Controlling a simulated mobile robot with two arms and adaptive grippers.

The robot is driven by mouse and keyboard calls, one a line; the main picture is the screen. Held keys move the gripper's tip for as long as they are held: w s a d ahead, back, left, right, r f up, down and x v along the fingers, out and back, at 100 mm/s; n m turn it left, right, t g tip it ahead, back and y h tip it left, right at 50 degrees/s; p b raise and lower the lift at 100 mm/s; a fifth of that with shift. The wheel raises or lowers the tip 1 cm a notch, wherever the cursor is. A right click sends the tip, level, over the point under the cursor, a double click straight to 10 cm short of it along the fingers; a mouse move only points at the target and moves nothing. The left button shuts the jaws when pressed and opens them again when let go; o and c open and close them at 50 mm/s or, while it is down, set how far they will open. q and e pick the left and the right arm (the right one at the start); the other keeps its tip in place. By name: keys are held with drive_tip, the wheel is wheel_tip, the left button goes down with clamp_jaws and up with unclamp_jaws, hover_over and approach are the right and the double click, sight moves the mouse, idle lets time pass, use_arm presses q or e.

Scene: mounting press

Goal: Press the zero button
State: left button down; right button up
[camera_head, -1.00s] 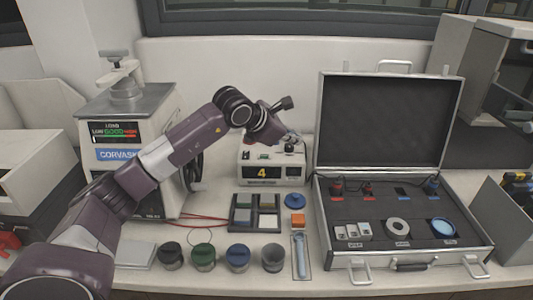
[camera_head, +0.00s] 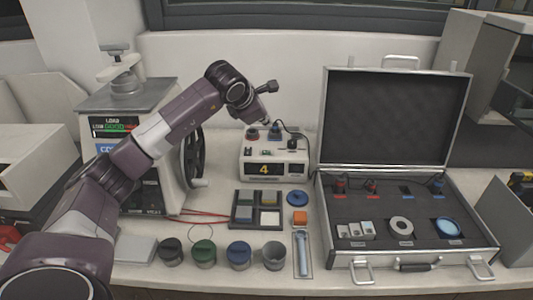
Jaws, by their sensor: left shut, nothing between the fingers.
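A white meter box (camera_head: 273,172) with a yellow "4" on its dark display stands at the back middle of the bench. My left gripper (camera_head: 266,121) is shut and empty, pointing down just above and behind the terminals, apparently apart from the box. Its fingertips are small in the view. My right gripper is out of view.
A press (camera_head: 130,100) with a handwheel stands left, behind my left arm. An open case (camera_head: 400,262) fills the right. Red leads lie left.

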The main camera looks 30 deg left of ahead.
sight(266, 153)
use_arm(q)
wheel_tip(266, 153, down, 8)
drive_tip(key=b, duration=0.5)
drive_tip(key=shift+f, duration=0.15)
drive_tip(key=shift+f+b, duration=0.1)
drive_tip(key=shift+b, duration=0.2)
idle(0.8)
drive_tip(key=shift+f+b, duration=0.25)
drive_tip(key=shift+b, duration=0.05)
drive_tip(key=shift+f, duration=0.3)
idle(0.4)
drive_tip(key=shift+f+b, duration=0.15)
drive_tip(key=shift+b, duration=0.25)
idle(0.3)
drive_tip(key=shift+r+p, duration=0.5)
drive_tip(key=shift+r, duration=0.3)
drive_tip(key=shift+r, duration=0.1)
drive_tip(key=shift+r+p, duration=1.65)
drive_tip(key=shift+r, duration=0.8)
